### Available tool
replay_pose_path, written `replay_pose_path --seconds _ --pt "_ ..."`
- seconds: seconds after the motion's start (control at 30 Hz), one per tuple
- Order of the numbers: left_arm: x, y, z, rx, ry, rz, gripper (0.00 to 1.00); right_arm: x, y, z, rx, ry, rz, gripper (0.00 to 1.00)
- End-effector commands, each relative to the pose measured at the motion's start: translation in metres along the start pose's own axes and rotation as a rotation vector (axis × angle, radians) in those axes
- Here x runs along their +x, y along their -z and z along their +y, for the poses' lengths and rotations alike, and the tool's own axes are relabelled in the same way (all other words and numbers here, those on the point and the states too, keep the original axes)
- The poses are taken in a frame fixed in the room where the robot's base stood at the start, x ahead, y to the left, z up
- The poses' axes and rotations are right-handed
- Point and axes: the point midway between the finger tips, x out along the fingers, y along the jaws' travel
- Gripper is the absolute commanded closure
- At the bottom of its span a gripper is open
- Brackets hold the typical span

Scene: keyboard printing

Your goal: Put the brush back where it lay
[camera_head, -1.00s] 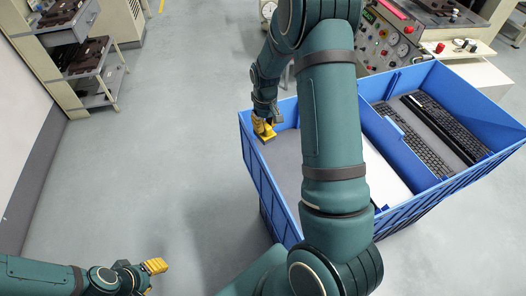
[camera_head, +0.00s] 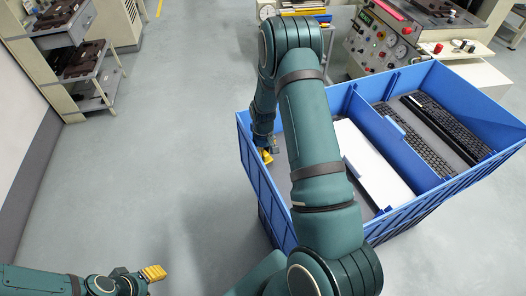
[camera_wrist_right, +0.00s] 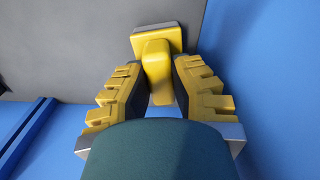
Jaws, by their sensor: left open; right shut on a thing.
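The brush is a yellow block with a yellow handle and a dark grey pad edge. In the right wrist view the brush (camera_wrist_right: 157,42) is between the two fingers of my right gripper (camera_wrist_right: 158,72), which is shut on its handle. In the head view my right gripper (camera_head: 266,156) is inside the left compartment of the blue crate (camera_head: 262,182), close to its left wall. I cannot tell whether the brush touches the grey floor (camera_wrist_right: 60,50). My left gripper (camera_head: 153,273) is open and empty at the lower left, away from the crate.
A white panel (camera_head: 372,165) lies in the crate, partly hidden by my right arm. Black keyboards (camera_head: 447,130) lie in the right compartment. A machine with gauges (camera_head: 385,38) stands behind. A shelf rack (camera_head: 90,75) stands at the far left. Open floor lies left of the crate.

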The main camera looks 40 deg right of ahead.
Motion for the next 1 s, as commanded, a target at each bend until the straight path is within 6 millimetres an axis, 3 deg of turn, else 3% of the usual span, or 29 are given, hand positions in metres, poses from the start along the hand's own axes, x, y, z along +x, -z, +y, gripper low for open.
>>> replay_pose_path --seconds 0.27,0.3,0.73,1.0 --pt "0.003 0.000 -0.001 0.000 0.000 0.001 0.53 0.003 0.000 0.000 0.000 0.000 0.001 1.00" --pt "0.003 0.000 -0.001 0.000 0.000 0.002 0.53 0.003 0.000 0.000 0.000 0.000 0.001 0.73" --pt "-0.003 0.000 0.001 0.000 0.000 0.000 0.53 -0.004 0.001 0.000 0.000 0.000 0.002 0.73" --pt "-0.012 -0.001 0.004 -0.001 0.000 -0.005 0.53 -0.054 0.001 0.000 0.000 0.000 0.005 0.73"
